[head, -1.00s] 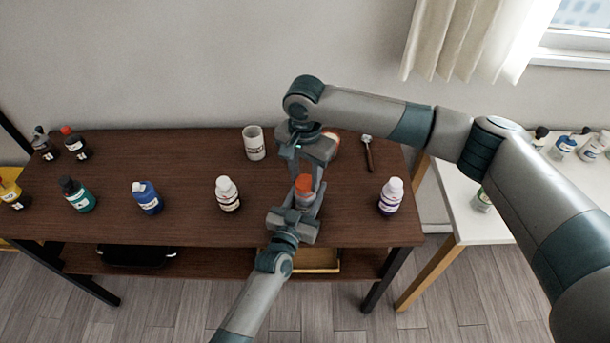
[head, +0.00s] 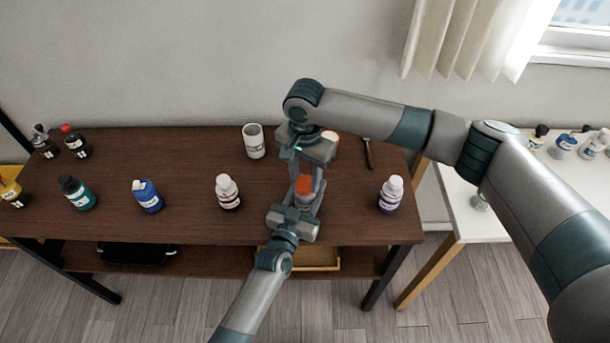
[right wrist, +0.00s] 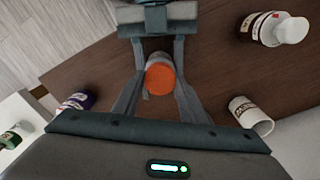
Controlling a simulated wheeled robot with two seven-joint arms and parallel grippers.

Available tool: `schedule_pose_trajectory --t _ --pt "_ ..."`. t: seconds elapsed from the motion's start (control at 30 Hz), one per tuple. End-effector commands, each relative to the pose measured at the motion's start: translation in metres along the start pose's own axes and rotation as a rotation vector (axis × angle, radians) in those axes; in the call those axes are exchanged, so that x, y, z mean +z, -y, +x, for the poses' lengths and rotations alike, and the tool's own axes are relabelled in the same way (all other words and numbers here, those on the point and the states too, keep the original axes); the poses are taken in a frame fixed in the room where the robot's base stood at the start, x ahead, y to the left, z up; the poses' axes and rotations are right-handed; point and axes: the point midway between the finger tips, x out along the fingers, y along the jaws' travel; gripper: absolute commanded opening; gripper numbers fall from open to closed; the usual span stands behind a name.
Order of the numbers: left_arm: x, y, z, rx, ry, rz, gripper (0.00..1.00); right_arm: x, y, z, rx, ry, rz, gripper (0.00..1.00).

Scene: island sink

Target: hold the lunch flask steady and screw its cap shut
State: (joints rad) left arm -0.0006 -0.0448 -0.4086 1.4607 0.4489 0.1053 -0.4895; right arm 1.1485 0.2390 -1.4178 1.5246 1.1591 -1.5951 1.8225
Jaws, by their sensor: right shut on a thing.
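The lunch flask (head: 304,201) stands on the dark wooden table with its orange-red cap (head: 303,184) on top. The cap also shows in the right wrist view (right wrist: 161,79). My right gripper (head: 304,178) comes from behind and above and is shut on the cap. My left gripper (head: 305,206) comes from the front, low over the table, with its fingers on both sides of the flask body, shut on it. The fingers hide much of the body. The thread between cap and flask is too small to see.
A white mug (head: 254,142), a white bottle (head: 228,193) and a purple-labelled bottle (head: 391,195) stand around the grippers. A blue bottle (head: 147,197) and others stand farther left.

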Motion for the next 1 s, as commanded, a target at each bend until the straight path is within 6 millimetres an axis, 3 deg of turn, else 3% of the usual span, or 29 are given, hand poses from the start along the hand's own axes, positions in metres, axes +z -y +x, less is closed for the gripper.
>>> schedule_pose_trajectory --t 0.27,0.8,1.0 --pt "0.0009 0.0001 -0.0003 0.000 0.002 0.000 0.00 0.0015 0.0006 0.0003 0.000 0.004 0.193 0.18" --pt "0.0011 0.0000 -0.0004 0.000 0.002 0.000 0.00 0.0020 0.0023 0.0003 0.001 0.007 1.180 0.18" --pt "0.0012 -0.0001 -0.0005 0.000 0.003 0.000 0.00 -0.0002 0.0012 0.0000 0.001 0.003 1.405 0.18"
